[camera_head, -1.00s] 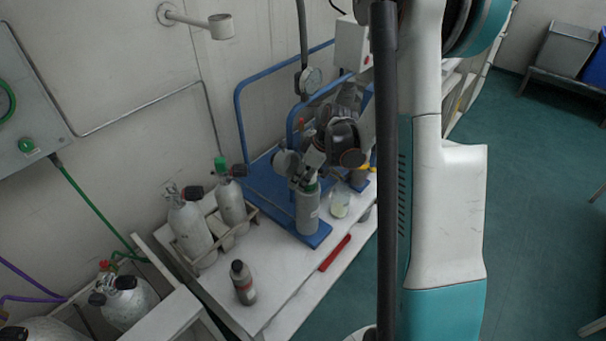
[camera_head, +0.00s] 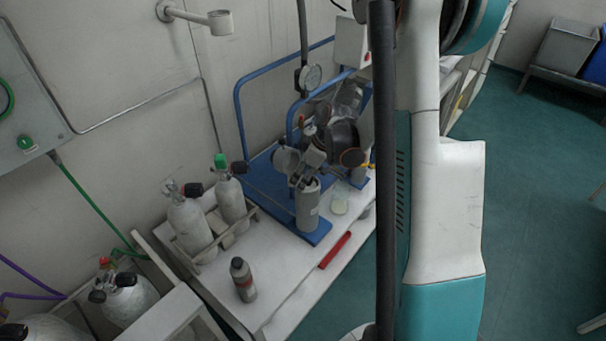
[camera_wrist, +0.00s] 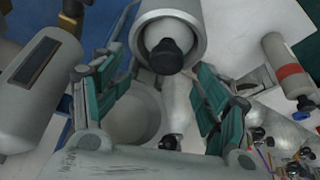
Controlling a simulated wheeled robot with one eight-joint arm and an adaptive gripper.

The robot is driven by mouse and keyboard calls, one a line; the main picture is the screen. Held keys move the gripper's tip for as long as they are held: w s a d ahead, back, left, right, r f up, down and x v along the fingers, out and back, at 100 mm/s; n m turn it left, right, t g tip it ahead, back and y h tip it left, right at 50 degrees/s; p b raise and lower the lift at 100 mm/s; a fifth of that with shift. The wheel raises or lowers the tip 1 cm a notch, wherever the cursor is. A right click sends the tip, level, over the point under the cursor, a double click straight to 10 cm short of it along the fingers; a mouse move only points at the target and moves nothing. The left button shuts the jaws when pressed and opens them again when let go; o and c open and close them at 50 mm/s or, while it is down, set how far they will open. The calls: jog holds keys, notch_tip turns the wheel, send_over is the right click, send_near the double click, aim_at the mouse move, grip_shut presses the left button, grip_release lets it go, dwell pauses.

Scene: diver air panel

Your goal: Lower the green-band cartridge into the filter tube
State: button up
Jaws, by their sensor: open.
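The filter tube (camera_head: 308,210) is a grey upright cylinder on the blue base plate. In the wrist view its open rim (camera_wrist: 197,30) is at the top of the picture. The cartridge's black knob (camera_wrist: 168,57) and pale top show inside the rim, so the cartridge sits down in the tube. Its green band is hidden. My gripper (camera_wrist: 160,92) is open, its teal fingers apart from each other, with the knob beyond and between them. In the head view my gripper (camera_head: 308,168) is just above the tube's mouth. Contact with the knob cannot be told.
A red-band cartridge (camera_head: 243,280) stands on the white bench (camera_head: 285,290). Gas cylinders (camera_head: 190,225) stand in a rack at left. Blue frame rails (camera_head: 240,110) rise behind.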

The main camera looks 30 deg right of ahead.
jog(key=v, duration=1.2)
jog(key=shift+a+f, duration=0.1)
